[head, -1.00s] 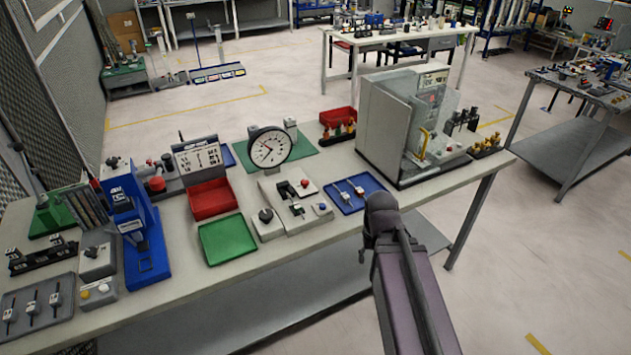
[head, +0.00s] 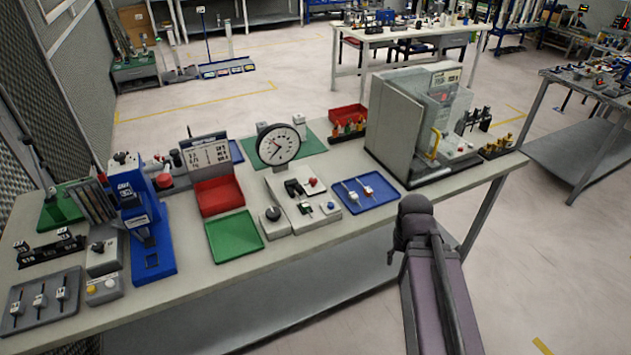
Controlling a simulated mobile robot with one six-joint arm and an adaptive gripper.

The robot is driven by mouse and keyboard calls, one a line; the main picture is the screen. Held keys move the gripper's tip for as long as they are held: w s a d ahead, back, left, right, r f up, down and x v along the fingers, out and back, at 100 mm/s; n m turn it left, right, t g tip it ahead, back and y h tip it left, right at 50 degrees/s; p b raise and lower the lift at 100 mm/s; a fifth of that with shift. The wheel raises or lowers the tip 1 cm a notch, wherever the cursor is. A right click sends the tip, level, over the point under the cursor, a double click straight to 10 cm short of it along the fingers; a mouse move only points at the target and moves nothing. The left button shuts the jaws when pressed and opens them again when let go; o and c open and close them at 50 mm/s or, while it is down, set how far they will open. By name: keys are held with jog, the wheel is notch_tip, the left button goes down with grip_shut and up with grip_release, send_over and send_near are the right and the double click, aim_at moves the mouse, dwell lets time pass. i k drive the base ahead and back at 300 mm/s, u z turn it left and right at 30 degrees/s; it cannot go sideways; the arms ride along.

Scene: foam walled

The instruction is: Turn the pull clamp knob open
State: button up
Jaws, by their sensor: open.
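A grey-white fixture (head: 311,213) sits near the front middle of the workbench, with black clamp-like parts (head: 293,188) and a red knob (head: 313,182) on top. Beside it on the left is a small grey box with a round black knob (head: 272,213). I cannot tell from this distance which of these is the pull clamp knob, or how it is turned. My arm (head: 428,260) rises at the lower right, in front of the bench edge. No gripper fingers show in the head view.
A round dial gauge (head: 279,147) stands behind the fixture. A blue tray (head: 378,196) lies to its right, green (head: 246,240) and red (head: 206,200) trays to its left. A grey walled machine (head: 398,127) stands right; a blue press (head: 150,250) stands left.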

aim_at(313, 180)
jog(key=z, duration=0.1)
jog(key=k, duration=0.9)
jog(key=u, duration=0.45)
jog(key=i, duration=1)
jog(key=u, duration=0.05)
